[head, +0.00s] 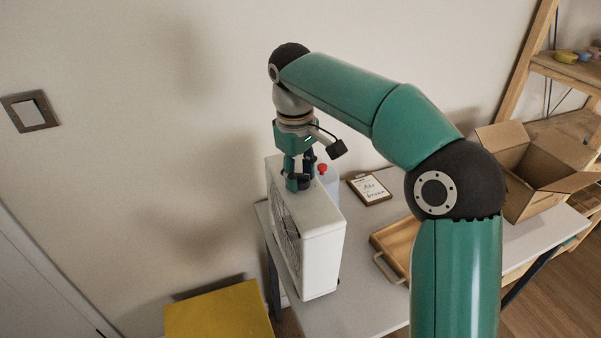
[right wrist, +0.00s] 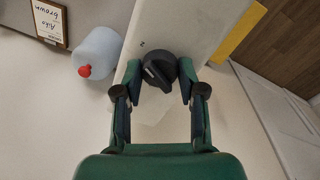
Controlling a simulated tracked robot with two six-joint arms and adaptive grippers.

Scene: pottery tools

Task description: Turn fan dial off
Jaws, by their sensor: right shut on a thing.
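The fan (head: 322,245) is a white box-shaped unit with a round grille on its side, standing at the left end of the table. Its black dial (right wrist: 159,71) sits on the top face, with a pale pointer line and a small "2" printed beside it in the right wrist view. My right gripper (head: 298,182) reaches down onto the fan's top from above. In the right wrist view my right gripper (right wrist: 160,84) has a finger on each side of the dial and is shut on it. In the head view the fingers hide the dial. My left gripper is not in view.
A pale bottle with a red cap (right wrist: 98,52) stands close beside the fan. A clipboard (head: 369,188), a wooden tray (head: 397,243) and an open cardboard box (head: 540,165) are on the table (head: 345,315). A yellow surface (head: 219,312) lies at lower left.

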